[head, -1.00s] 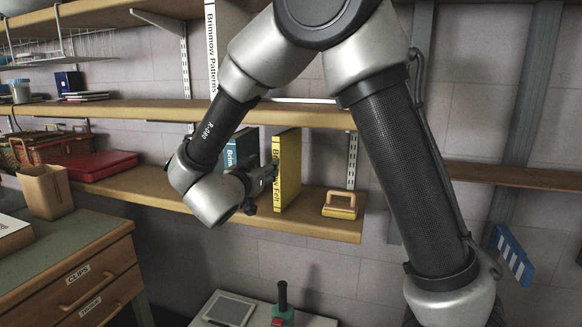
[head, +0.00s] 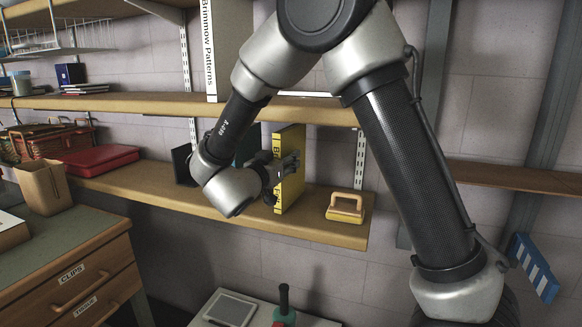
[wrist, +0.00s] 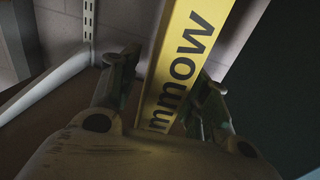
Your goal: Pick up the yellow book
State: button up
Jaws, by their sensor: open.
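The yellow book (head: 292,140) stands upright on the lower wooden shelf, its lettered spine facing out. My gripper (head: 284,166) is at the spine, with a finger showing against the book's right side in the head view. In the wrist view, the open gripper (wrist: 168,80) has one finger on each side of the yellow spine (wrist: 188,50). I cannot tell whether either finger touches the book. My wrist hides part of the spine.
A teal book (head: 247,145), mostly hidden by my arm, stands left of the yellow one. A yellow block with a handle (head: 346,208) sits to the right. The upper shelf (head: 300,112) runs close above. A red case (head: 100,160) lies farther left.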

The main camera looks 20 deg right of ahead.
jog(key=shift+x, duration=1.4)
grip_shut()
jog(key=shift+r, duration=0.1)
jog(key=shift+d, duration=0.1)
